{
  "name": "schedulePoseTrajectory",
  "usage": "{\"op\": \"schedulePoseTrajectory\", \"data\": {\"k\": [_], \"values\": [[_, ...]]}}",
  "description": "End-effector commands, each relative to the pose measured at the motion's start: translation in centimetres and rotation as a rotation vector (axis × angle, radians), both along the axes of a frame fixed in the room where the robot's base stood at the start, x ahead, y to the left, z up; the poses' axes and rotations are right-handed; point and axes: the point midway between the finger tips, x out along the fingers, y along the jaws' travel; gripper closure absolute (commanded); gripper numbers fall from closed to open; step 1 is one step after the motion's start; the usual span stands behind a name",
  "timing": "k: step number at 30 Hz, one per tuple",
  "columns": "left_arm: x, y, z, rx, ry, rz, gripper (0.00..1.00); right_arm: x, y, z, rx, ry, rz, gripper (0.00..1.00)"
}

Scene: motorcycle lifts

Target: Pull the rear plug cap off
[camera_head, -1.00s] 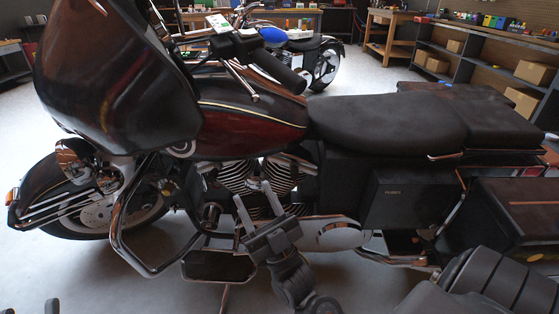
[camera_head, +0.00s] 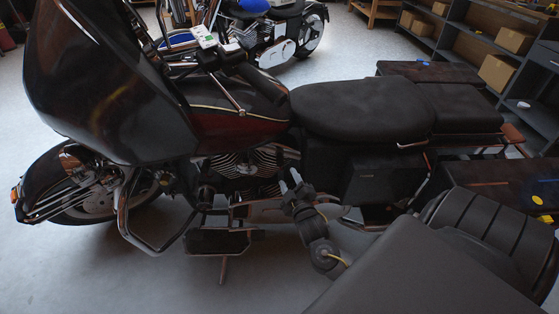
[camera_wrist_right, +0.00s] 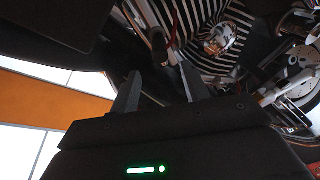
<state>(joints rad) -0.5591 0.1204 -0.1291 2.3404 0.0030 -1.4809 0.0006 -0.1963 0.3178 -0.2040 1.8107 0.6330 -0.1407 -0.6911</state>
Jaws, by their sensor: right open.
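A dark red and black motorcycle (camera_head: 235,125) fills the head view, its front wheel at the left. Its finned engine (camera_head: 240,166) sits below the tank, and the fins also show in the right wrist view (camera_wrist_right: 205,68). A shiny rounded part (camera_wrist_right: 218,40) sits against the fins there; I cannot tell whether it is the rear plug cap. My right gripper (camera_head: 290,182) is beside the engine's right side. In the right wrist view its two fingers (camera_wrist_right: 160,88) are apart, with nothing clearly held between them. My left gripper is not in view.
A chrome crash bar (camera_head: 130,215) and a dark footboard (camera_head: 218,241) stand left of and below my right gripper. The seat (camera_head: 355,105) overhangs to the right. A second motorcycle (camera_head: 275,35) and shelves with boxes (camera_head: 497,72) are behind. Floor at the lower left is clear.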

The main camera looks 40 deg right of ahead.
Motion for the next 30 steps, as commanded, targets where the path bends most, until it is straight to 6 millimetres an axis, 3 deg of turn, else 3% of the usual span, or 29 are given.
{"op": "schedulePoseTrajectory", "data": {"k": [12,15,29,30], "values": [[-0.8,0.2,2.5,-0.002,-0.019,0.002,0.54,6.9,-2.8,0.0,0.0,-0.004,-0.002,0.54],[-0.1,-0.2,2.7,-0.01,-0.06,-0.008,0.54,8.1,-3.2,0.0,-0.001,-0.003,0.0,0.54],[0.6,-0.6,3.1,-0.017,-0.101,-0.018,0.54,9.1,-3.6,0.1,0.001,-0.003,0.001,0.54],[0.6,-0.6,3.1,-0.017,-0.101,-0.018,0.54,9.1,-3.6,0.1,0.001,-0.003,0.001,0.59]]}}
